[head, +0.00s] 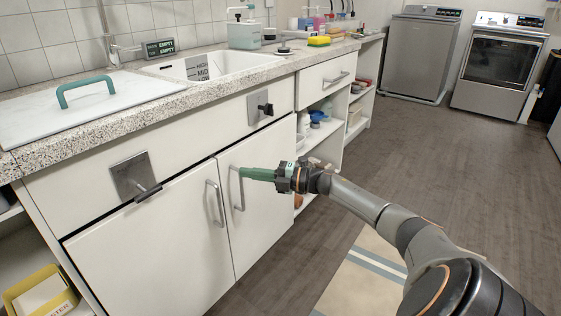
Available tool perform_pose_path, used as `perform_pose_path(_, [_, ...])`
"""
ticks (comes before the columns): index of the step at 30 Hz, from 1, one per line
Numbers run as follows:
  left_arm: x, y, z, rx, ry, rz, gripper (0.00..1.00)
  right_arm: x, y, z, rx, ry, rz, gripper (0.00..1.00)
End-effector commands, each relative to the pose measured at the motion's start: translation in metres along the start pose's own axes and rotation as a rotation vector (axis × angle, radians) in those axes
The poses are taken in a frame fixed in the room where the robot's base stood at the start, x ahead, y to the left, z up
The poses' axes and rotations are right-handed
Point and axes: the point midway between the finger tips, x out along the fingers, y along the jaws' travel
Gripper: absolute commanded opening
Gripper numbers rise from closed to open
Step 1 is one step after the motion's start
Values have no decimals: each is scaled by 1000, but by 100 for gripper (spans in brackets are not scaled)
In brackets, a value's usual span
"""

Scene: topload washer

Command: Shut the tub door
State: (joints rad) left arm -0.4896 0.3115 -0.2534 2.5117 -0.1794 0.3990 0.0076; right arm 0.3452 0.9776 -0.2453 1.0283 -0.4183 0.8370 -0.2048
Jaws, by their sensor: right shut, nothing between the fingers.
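A white panel (62,115) with a teal bar handle (84,90) lies flat on the speckled counter at the left. It looks like a lid; I cannot tell for sure that it is the tub door. To its right is an open white basin (226,66) with a level label on its wall. My right gripper (246,173) has green fingers, shut and empty. It points left, in front of the cabinet below the counter. Its tips overlap the grey handle (239,190) of the right cabinet door; I cannot tell whether they touch. My left gripper is out of view.
A small display (160,48) reads empty. Bottles and a sponge (318,41) stand along the counter. Two grey machines (419,57) stand far back.

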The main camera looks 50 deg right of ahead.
Motion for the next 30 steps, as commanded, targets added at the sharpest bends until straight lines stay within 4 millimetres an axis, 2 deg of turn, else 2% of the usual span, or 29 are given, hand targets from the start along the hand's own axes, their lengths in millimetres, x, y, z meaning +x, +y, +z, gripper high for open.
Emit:
perform_pose_path(1, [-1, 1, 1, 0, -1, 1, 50, -6, 1, 10, -2, -7, 2, 0])
perform_pose_path(6, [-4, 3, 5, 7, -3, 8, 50, -24, 0, 32, -2, -6, 3, 0])
perform_pose_path(15, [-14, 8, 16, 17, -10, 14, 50, -45, -1, 60, -4, -4, 3, 0])
perform_pose_path(21, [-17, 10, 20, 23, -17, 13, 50, -53, 0, 69, -2, -2, 1, 0])
perform_pose_path(30, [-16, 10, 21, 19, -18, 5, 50, -55, 1, 70, -1, -1, 1, 0])
